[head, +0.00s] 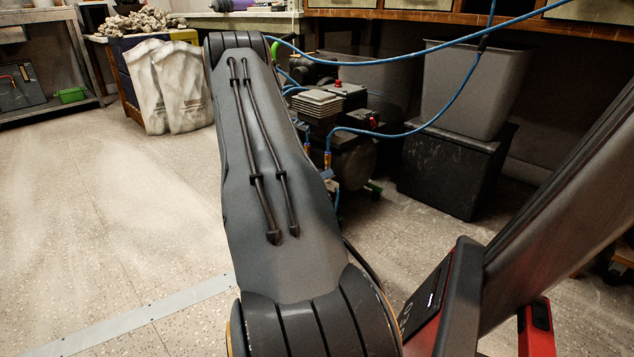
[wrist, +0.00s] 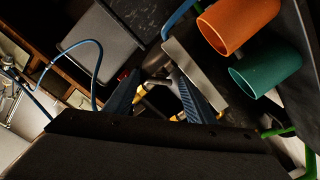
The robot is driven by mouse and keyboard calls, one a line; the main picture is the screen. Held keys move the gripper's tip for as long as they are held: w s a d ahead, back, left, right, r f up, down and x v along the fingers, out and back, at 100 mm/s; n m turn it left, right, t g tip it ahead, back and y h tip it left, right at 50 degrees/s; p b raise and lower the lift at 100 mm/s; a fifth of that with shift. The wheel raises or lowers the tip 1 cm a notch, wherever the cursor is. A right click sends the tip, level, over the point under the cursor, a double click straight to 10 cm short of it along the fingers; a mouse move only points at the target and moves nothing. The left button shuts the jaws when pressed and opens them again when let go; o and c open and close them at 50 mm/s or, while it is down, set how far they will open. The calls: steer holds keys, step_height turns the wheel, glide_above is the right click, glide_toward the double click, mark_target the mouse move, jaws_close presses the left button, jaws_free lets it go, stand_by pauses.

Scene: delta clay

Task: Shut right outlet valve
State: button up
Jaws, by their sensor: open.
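The dark compressor (head: 345,150) stands on the floor right of my arm in the head view, partly hidden by it. Blue hoses reach small brass-coloured outlet fittings (head: 327,160) on its near side. Which part is the right outlet valve's handle, and how it is turned, I cannot tell. My gripper (wrist: 158,76) shows in the wrist view with its two dark blue fingers apart. A pale grey, bent part (wrist: 160,84) with yellow bits near it shows between and beyond the fingers; whether they touch it is unclear. In the head view the gripper is hidden behind my arm.
A grey bin (head: 470,88) stands on a black box (head: 455,170) right of the compressor. A blue hose (head: 430,107) hangs across this area. An orange cylinder (wrist: 240,24) and a green cylinder (wrist: 265,72) lie close on the wrist view's right. Floor at left is clear.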

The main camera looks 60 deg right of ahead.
steer(key=c, duration=1)
steer(key=shift+c, duration=0.2)
steer(key=shift+p, duration=0.35)
steer(key=shift+m+p, duration=3)
steer(key=shift+m, duration=0.8)
steer(key=o, duration=1)
